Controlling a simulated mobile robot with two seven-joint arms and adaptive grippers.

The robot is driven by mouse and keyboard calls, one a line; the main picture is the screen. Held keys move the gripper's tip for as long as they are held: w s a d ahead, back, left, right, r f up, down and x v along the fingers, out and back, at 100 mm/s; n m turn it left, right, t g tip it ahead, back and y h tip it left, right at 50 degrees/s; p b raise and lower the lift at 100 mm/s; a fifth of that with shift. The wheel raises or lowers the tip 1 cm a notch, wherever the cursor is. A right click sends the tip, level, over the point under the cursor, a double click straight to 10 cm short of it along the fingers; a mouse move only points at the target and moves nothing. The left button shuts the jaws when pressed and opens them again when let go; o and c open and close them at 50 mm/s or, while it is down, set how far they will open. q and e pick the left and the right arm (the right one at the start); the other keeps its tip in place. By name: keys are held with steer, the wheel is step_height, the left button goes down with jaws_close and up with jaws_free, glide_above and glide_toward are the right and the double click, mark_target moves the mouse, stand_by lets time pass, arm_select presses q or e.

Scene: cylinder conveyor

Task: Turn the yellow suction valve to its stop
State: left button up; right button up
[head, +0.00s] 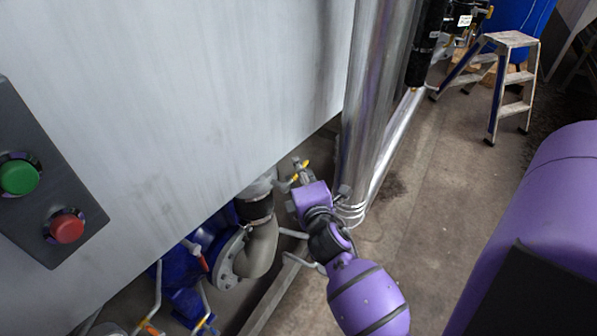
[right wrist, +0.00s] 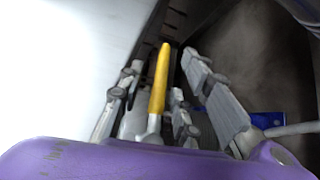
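The yellow suction valve handle (right wrist: 160,80) stands between the fingers of my right gripper (right wrist: 163,66) in the right wrist view. The fingers are spread, with gaps visible on both sides of the handle. In the head view, my right gripper (head: 300,176) reaches in beside the shiny vertical pipe. Small yellow parts of the valve (head: 304,164) show at its fingertips; the rest is hidden by the gripper. My left gripper is not in view.
A grey tank wall (head: 180,90) fills the left, with a button panel (head: 50,190). A metal pipe (head: 372,100) stands close behind my gripper. A curved grey pipe (head: 262,245) and blue pump (head: 205,240) lie below. A step stool (head: 505,75) stands on open floor at back right.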

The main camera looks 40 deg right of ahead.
steer(key=shift+w, duration=0.2)
steer(key=shift+c, duration=0.5)
jaws_close()
